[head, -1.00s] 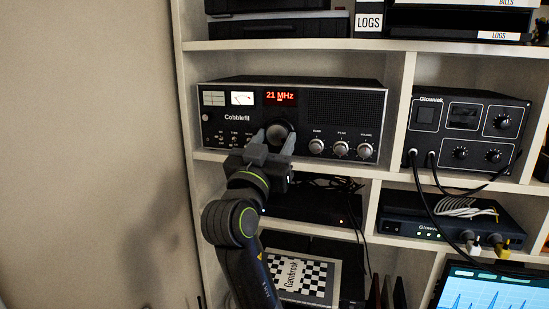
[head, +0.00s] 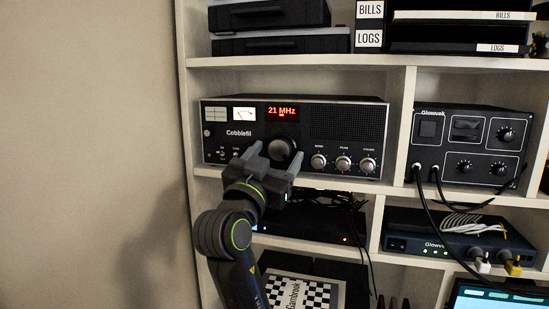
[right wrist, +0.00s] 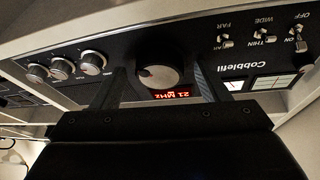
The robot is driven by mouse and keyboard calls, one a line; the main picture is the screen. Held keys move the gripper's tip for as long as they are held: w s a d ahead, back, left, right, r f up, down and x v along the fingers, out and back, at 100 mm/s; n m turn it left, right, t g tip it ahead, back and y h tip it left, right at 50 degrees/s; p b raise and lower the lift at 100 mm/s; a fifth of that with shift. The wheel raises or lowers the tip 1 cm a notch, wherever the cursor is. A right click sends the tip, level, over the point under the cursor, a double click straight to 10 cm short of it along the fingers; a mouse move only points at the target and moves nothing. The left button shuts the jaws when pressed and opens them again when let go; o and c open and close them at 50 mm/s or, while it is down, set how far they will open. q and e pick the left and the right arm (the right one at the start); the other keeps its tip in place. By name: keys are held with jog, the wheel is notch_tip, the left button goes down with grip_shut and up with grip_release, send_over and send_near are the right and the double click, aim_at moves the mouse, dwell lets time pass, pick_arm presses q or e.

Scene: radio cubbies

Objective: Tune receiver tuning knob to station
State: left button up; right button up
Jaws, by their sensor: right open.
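The Cobblefil receiver (head: 225,150) stands on the middle shelf in the head view. Its orange display reads 21 MHz (head: 281,112). The large dark round tuning knob (head: 281,148) is below the display. My right gripper (head: 277,161) is open and empty in front of the knob, just below it in the picture. In the right wrist view, which is upside down, the knob (right wrist: 158,77) shows between the two fingers of the gripper (right wrist: 163,82), with a gap on each side. The fingers hide part of the receiver's lower front. My left gripper is not in view.
Three silver knobs (head: 342,163) sit right of the tuning knob. Small toggle switches are at its left. A Glowvek unit (head: 468,146) with black cables stands in the right cubby. Shelf edges run above and below the receiver. The left wall is bare.

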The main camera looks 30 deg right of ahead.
jog(key=b+v, duration=1.7)
jog(key=b, duration=0.3)
jog(key=shift+a+f, duration=0.15)
jog(key=shift+f, duration=0.05)
jog(key=shift+s, duration=0.1)
dwell(0.9)
